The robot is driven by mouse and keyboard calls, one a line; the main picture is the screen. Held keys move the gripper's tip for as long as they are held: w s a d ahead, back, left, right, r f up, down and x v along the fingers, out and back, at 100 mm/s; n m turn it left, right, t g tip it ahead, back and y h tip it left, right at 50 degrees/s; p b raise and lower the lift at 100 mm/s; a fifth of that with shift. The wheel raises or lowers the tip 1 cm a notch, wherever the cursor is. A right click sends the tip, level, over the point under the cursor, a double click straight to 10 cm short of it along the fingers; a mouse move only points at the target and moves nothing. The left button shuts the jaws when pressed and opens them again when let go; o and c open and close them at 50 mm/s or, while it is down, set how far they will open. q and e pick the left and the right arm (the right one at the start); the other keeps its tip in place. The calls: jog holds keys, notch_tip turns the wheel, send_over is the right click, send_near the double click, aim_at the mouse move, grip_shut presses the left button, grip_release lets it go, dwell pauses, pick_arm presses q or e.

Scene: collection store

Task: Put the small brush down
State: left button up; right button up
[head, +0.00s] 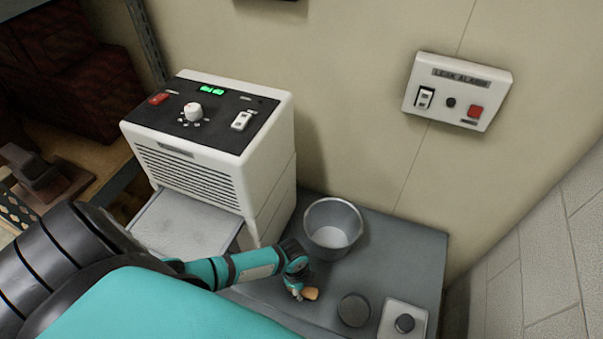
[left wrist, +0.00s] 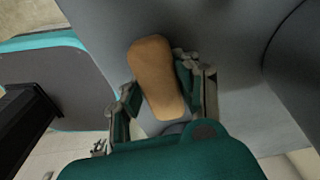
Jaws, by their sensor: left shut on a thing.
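The small brush shows as a tan-brown piece (head: 310,293) at the tip of my left gripper (head: 298,286) in the head view. In the left wrist view the tan piece (left wrist: 155,72) lies between the two fingers of my left gripper (left wrist: 164,86), which is shut on it. Its bristles cannot be made out. The gripper is low over the grey cabinet top (head: 395,262), in front of the metal bucket. I cannot tell whether the brush touches the surface. My right gripper is not in view.
An open metal bucket (head: 333,232) stands behind the gripper. A dark round lid or disc (head: 354,310) and a white plate with a black knob (head: 404,322) are to the right. A white machine (head: 215,150) with a pulled-out tray (head: 183,222) stands left. Grey top is bare right of the bucket.

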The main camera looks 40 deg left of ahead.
pick_arm(q)
jog(key=shift+f, duration=0.15)
jog(key=shift+s+f+b, duration=0.1)
jog(key=shift+f+b, duration=0.3)
jog(key=shift+b, duration=0.05)
jog(key=o, duration=1.1)
notch_tip(320, 180, up, 18)
jog(key=a+p, duration=0.2)
jog(key=p, duration=0.1)
jog(key=shift+a, duration=0.25)
jog(key=shift+s+f, duration=0.1)
